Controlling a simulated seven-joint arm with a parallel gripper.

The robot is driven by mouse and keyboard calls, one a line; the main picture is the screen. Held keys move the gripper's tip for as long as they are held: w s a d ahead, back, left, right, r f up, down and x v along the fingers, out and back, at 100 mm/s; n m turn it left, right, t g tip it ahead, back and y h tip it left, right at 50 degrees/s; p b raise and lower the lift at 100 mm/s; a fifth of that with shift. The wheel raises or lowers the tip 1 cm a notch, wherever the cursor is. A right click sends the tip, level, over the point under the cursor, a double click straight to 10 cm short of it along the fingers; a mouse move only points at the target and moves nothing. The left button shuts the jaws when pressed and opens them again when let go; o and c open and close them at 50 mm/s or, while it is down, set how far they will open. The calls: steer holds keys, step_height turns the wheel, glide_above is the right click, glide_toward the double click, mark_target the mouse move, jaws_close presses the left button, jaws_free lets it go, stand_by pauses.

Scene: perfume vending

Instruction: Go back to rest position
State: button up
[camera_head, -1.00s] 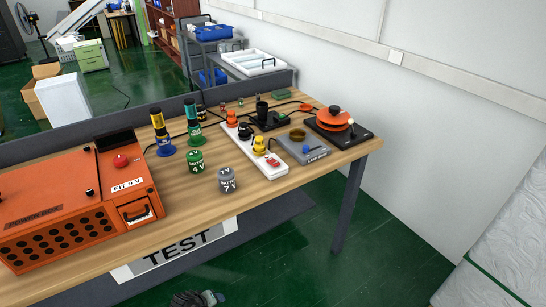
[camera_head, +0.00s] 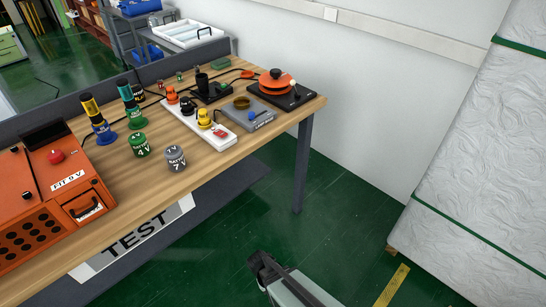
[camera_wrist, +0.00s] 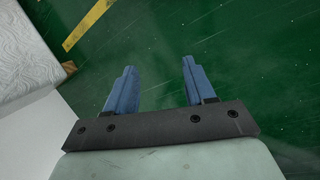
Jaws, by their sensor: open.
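My gripper (camera_wrist: 159,68) shows in the wrist view with its two blue fingers apart. Nothing is between the fingers; only green floor shows beyond them. In the head view, a grey and black part of my arm (camera_head: 292,287) shows at the bottom edge, over the floor in front of the table and clear of it. The fingers cannot be made out there.
A wooden table (camera_head: 225,165) at left carries an orange box (camera_head: 45,195), green (camera_head: 139,145) and grey (camera_head: 174,158) batteries, and a white power strip (camera_head: 205,130). A white wrapped stack (camera_head: 475,150) stands right. Floor between is clear, with yellow tape (camera_head: 392,285).

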steer(key=s+d+f+m+g+y, duration=0.2)
steer(key=s+d+m+g+y, duration=0.2)
steer(key=s+d, duration=1)
steer(key=shift+s+d+m+g, duration=0.3)
steer(key=shift+s+g, duration=0.15)
steer(key=shift+g, duration=0.25)
